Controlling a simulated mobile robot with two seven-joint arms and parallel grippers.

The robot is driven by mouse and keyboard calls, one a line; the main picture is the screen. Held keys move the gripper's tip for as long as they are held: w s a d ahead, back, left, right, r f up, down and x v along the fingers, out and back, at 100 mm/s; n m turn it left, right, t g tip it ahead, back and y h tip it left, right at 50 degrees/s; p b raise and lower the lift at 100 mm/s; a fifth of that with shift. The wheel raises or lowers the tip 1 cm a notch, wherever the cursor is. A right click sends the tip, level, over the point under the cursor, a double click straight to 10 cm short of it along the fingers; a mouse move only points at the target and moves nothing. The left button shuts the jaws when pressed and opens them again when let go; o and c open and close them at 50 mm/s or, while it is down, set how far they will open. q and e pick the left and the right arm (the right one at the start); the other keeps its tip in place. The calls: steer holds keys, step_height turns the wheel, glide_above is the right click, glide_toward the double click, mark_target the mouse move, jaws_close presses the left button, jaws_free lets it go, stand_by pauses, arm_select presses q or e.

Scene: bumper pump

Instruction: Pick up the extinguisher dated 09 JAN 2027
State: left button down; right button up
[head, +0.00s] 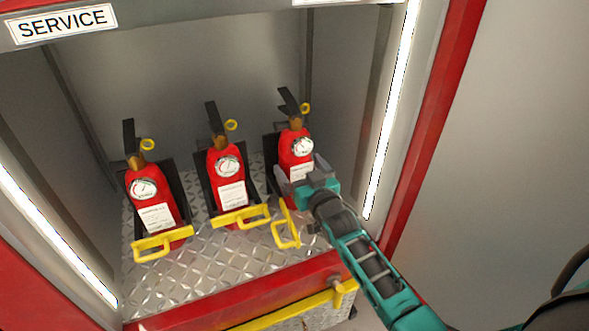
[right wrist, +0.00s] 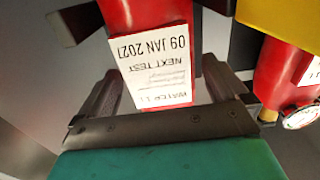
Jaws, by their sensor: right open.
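Three red extinguishers stand upright in a row inside the cabinet: the left one (head: 155,200), the middle one (head: 228,175) and the right one (head: 294,142). My right gripper (head: 303,178) is at the right extinguisher, low on its body near the label. In the right wrist view, an extinguisher label (right wrist: 157,62) reads 09 JAN 2027 upside down. The open fingers lie on either side of this extinguisher (right wrist: 132,15); contact cannot be told. The labels on the left and middle extinguishers are too small to read in the head view. My left gripper is not in view.
Yellow latches cross the left (head: 160,244) and middle (head: 240,216) extinguishers' bases. The right yellow latch (head: 287,228) is swung outward, beside my gripper. A red sill (head: 225,305) edges the diamond-plate floor (head: 215,265). A lit post (head: 390,110) stands close right of my arm.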

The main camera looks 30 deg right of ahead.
steer(key=shift+w, duration=0.9)
